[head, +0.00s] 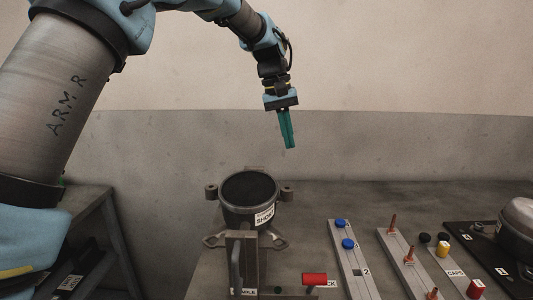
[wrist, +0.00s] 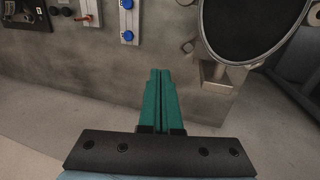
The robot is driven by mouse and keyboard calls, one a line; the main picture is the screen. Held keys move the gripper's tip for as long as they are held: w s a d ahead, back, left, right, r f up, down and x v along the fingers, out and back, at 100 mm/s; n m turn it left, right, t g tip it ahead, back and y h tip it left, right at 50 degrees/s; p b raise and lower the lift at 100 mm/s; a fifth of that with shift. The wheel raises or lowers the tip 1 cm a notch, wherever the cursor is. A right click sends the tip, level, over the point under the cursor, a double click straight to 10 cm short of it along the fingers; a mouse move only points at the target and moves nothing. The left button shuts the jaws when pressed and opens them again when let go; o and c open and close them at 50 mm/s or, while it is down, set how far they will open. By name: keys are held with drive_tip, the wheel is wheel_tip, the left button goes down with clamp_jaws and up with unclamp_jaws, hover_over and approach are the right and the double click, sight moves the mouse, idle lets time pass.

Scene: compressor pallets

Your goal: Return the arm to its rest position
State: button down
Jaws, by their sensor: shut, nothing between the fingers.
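My gripper (head: 288,138) hangs from the raised arm above the bench, with its green fingers pointing down. The fingers are shut with nothing between them, and clear of everything below. In the wrist view the gripper's green fingers (wrist: 158,76) lie side by side, pressed together. A dark round-topped fixture (head: 248,188) with a label stands on the bench below and left of the gripper. Its round black top also shows in the wrist view (wrist: 245,25), right of the fingers.
The grey bench (head: 400,205) carries a rail with blue caps (head: 347,244), a rail with red-brown pins (head: 408,260), a red block (head: 315,279), a yellow piece (head: 443,249) and a grey domed part (head: 518,216) on a black plate. A lower shelf (head: 85,200) is at left. Air around the gripper is free.

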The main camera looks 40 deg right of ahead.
drive_tip(key=w+a+f+n+t, duration=0.15)
drive_tip(key=w+a, duration=0.25)
drive_tip(key=a, duration=0.4)
drive_tip(key=w+a+f+n, duration=0.15)
drive_tip(key=w+a, duration=0.25)
drive_tip(key=a, duration=0.5)
drive_tip(key=w+a+f+t, duration=0.1)
drive_tip(key=w+a+f, duration=0.25)
drive_tip(key=a, duration=0.45)
drive_tip(key=s+a+f+n, duration=0.1)
drive_tip(key=s+a+f, duration=0.1)
drive_tip(key=a, duration=0.7)
drive_tip(key=s+a+f+n+y, duration=0.1)
drive_tip(key=s+a, duration=0.3)
drive_tip(key=a, duration=0.5)
drive_tip(key=s+a+f+n, duration=0.1)
drive_tip(key=s+a+f, duration=0.2)
drive_tip(key=a, duration=0.6)
drive_tip(key=shift+a+f+n+t+y, duration=0.3)
drive_tip(key=shift+a+f+t+y, duration=0.05)
drive_tip(key=shift+y, duration=0.05)
